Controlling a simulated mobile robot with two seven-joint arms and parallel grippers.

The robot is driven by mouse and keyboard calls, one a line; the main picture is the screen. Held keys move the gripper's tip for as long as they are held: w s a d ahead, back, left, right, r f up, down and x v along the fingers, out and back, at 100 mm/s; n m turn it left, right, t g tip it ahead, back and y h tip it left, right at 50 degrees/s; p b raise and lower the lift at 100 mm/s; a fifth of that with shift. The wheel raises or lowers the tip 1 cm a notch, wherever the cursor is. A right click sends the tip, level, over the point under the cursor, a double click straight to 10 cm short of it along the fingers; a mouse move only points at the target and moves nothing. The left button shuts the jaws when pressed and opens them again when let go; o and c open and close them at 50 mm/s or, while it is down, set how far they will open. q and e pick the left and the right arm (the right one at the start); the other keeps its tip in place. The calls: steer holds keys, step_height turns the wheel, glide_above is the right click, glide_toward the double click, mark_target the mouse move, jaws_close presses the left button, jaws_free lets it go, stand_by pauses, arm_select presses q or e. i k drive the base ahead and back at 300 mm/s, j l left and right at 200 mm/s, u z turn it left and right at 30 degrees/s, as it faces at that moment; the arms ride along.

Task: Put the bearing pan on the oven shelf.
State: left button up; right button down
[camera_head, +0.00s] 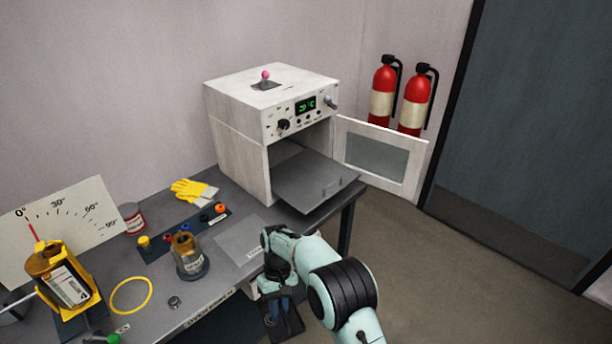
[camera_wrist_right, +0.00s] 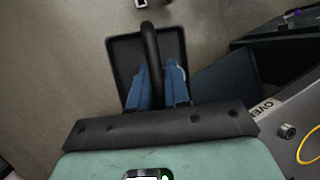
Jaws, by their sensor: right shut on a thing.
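The oven (camera_head: 235,140) stands at the far end of the table with its door (camera_head: 385,158) open to the right. Its grey shelf (camera_head: 312,180) sticks out of the front and is bare. My right gripper (camera_head: 284,314) is shut on the black handle of the dark bearing pan (camera_head: 272,310), off the table's front edge and well short of the shelf. In the right wrist view, the pan (camera_wrist_right: 119,58) has its handle between the blue fingers (camera_wrist_right: 155,80). No bearing can be made out in it. My left gripper is not in view.
On the table are a labelled flask (camera_head: 190,262), a yellow ring (camera_head: 131,295), yellow gloves (camera_head: 194,191), a dark rack (camera_head: 190,232) and a grey mat (camera_head: 238,240). Two fire extinguishers (camera_head: 384,95) stand behind the door. Floor (camera_head: 440,265) right of the table is clear.

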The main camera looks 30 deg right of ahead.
mark_target(312, 178)
steer(key=l+u, duration=0.35)
steer(key=l, duration=0.75)
steer(key=l+u, duration=0.4)
steer(key=l, duration=0.75)
